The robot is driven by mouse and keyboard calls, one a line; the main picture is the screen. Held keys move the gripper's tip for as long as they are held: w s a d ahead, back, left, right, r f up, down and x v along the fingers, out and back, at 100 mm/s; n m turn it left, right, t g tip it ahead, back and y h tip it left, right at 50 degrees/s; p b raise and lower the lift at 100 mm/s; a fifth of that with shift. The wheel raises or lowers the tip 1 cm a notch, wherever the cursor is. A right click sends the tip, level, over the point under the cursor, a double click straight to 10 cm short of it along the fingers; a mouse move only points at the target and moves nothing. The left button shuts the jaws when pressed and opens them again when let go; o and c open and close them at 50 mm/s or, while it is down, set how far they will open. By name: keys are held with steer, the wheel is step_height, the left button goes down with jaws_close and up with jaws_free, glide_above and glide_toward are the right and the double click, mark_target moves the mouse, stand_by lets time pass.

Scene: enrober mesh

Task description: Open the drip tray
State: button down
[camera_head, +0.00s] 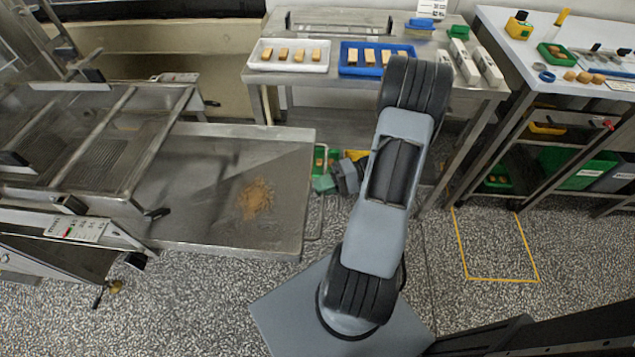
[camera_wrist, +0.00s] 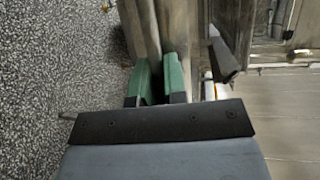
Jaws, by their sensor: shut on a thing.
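The drip tray (camera_head: 285,215) is a wide, shallow metal tray. It sticks out to the right from under the machine's mesh frame, and a brown spill lies on it. A thin bar handle (camera_head: 314,215) stands off its right end. My gripper (camera_head: 326,183) is at that handle, with my arm reaching over from the right. In the wrist view the green fingers of my gripper (camera_wrist: 160,82) are close together, shut on the handle. The grip itself is mostly hidden, and the tray's left part is under the mesh frame.
The enrober frame (camera_head: 120,100) stands at left. A steel table (camera_head: 345,20) behind holds a white tray (camera_head: 262,63) and a blue tray (camera_head: 347,69) of bars. A shelved bench (camera_head: 500,30) stands at right. Speckled floor (camera_head: 210,290) is free in front of the drip tray.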

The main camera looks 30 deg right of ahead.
steer(key=shift+s+d, duration=0.2)
steer(key=shift+s, duration=0.1)
steer(key=c, duration=1.2)
jaws_free()
steer(key=shift+d, duration=0.1)
steer(key=v, duration=1.3)
steer(key=shift+d+r, duration=0.1)
steer(key=shift+d, duration=0.25)
